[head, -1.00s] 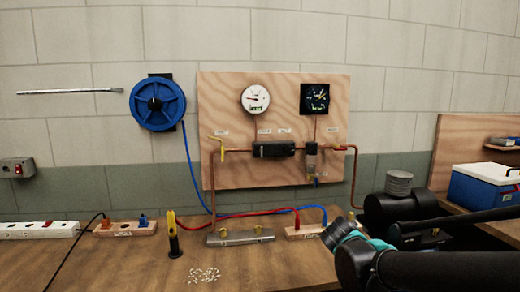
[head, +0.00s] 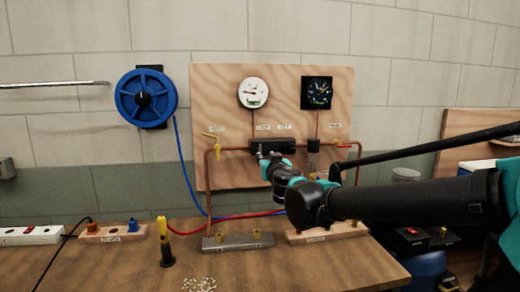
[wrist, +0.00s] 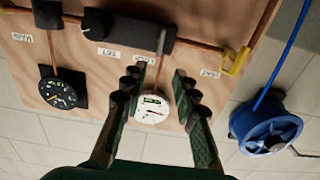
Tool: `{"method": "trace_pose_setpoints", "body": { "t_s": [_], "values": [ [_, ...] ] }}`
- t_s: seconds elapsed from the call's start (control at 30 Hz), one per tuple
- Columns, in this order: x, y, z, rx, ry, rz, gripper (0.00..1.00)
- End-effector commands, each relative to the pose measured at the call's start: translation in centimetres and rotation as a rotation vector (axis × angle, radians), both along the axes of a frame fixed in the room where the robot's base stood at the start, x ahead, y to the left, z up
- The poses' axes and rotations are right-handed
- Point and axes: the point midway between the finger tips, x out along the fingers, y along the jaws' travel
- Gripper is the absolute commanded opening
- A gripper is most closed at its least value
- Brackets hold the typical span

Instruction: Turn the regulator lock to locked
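The black regulator block (head: 284,146) is mounted on the pipe of the plywood board, under LOCK and SET labels. In the wrist view the block (wrist: 130,32) is upside down near the top, with a small grey lock lever (wrist: 161,41) by the LOCK label and a knob (wrist: 95,31) by the SET label. My gripper (wrist: 157,80) is open and empty, its fingers pointing at the board on either side of the lever's line. In the head view my gripper (head: 266,160) is at the block's left part and hides some of it; I cannot tell contact.
A white gauge (head: 253,93) and a black gauge (head: 316,93) hang above the block. A yellow valve handle (head: 214,143) is to its left. A blue hose reel (head: 145,98) is on the wall. Below, the wooden bench (head: 110,268) carries a black-and-yellow tool (head: 165,245).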

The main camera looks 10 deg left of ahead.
Motion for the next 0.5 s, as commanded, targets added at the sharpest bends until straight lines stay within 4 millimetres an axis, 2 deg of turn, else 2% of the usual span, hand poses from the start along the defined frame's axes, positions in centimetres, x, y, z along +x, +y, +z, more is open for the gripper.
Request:
{"method": "trace_pose_setpoints", "body": {
  "t_s": [0.5],
  "values": [
    [8.0,2.2,0.0,0.000,0.000,-0.003,0.29]
  ]
}}
